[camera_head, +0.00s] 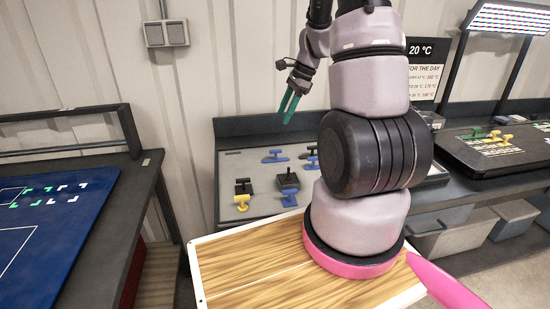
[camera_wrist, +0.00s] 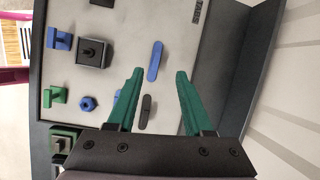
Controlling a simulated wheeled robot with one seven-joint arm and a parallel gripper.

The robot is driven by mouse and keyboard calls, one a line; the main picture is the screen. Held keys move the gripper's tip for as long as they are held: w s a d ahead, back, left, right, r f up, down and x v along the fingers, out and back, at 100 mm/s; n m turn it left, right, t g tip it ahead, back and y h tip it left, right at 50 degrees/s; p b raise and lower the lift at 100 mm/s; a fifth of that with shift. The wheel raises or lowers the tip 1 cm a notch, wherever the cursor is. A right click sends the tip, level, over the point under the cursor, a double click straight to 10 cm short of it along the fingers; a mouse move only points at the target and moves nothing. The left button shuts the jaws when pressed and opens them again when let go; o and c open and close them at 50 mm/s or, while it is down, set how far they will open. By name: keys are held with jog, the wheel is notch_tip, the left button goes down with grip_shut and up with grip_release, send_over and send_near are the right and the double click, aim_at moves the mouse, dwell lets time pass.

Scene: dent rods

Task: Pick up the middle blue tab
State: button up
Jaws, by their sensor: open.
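Several blue pieces lie on the light work board (camera_head: 262,172) in the head view. One blue piece (camera_head: 275,157) is toward the back and another (camera_head: 289,198) is near the front. In the wrist view, a flat blue tab (camera_wrist: 155,62) appears in line with the gap between the fingertips, and a blue block-shaped piece (camera_wrist: 58,40) is at the left. I cannot tell which is the middle blue tab. My gripper (camera_head: 289,105), with green fingers, is open and empty above the board; it also shows in the wrist view (camera_wrist: 159,71).
A blue-topped table (camera_head: 50,240) stands left, another dark workbench (camera_head: 475,155) right.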

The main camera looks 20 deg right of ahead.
jog(key=m, duration=0.2)
send_near(276, 152)
jog(key=f, duration=0.1)
jog(key=w+f, duration=0.1)
jog(key=f, duration=0.2)
jog(key=shift+w+a+f, duration=0.25)
jog(key=shift+a+f, duration=0.1)
jog(key=x, duration=0.5)
jog(key=shift+s+a+f, duration=0.1)
jog(key=shift+a+f, duration=0.05)
jog(key=shift+a, duration=0.3)
grip_shut()
